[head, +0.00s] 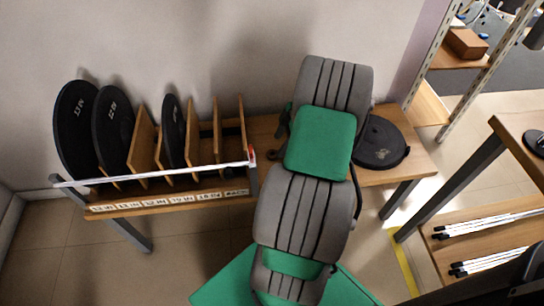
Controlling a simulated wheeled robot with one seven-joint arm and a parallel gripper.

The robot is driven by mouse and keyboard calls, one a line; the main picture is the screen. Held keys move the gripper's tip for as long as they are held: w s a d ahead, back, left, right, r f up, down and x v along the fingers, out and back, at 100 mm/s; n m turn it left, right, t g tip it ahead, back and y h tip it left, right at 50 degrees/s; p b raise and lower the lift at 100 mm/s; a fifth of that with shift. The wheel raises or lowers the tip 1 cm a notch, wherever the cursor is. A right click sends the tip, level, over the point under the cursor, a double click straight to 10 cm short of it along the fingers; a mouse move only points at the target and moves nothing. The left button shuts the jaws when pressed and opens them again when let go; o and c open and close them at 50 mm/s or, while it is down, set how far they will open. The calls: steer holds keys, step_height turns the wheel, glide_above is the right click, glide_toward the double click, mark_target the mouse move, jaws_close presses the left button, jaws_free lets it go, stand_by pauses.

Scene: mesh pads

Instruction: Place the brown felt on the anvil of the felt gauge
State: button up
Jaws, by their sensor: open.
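I cannot make out a brown felt or a felt gauge with its anvil in the head view. My grey and green arm rises through the middle of the picture and covers part of the bench. My gripper does not show; it is hidden behind the arm or out of the picture. A black round pad (380,146) lies flat on the right part of the wooden bench (412,168), partly behind my arm.
A wooden rack (146,140) on the bench's left holds upright black discs (74,130) between dividers. A white bar (150,174) crosses its front. A brown block (466,43) sits on a shelf at upper right. Another table (522,150) stands at right.

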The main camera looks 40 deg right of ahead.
mark_target(273, 153)
steer(key=x, duration=0.1)
steer(key=b+x, duration=0.1)
steer(key=x, duration=0.1)
steer(key=shift+s+a+f, duration=0.1)
steer(key=shift+a+f, duration=0.1)
steer(key=shift+a, duration=0.15)
steer(key=shift+a+f, duration=0.1)
steer(key=shift+f, duration=0.25)
steer(key=shift+c, duration=0.5)
jaws_close()
steer(key=shift+r, duration=0.2)
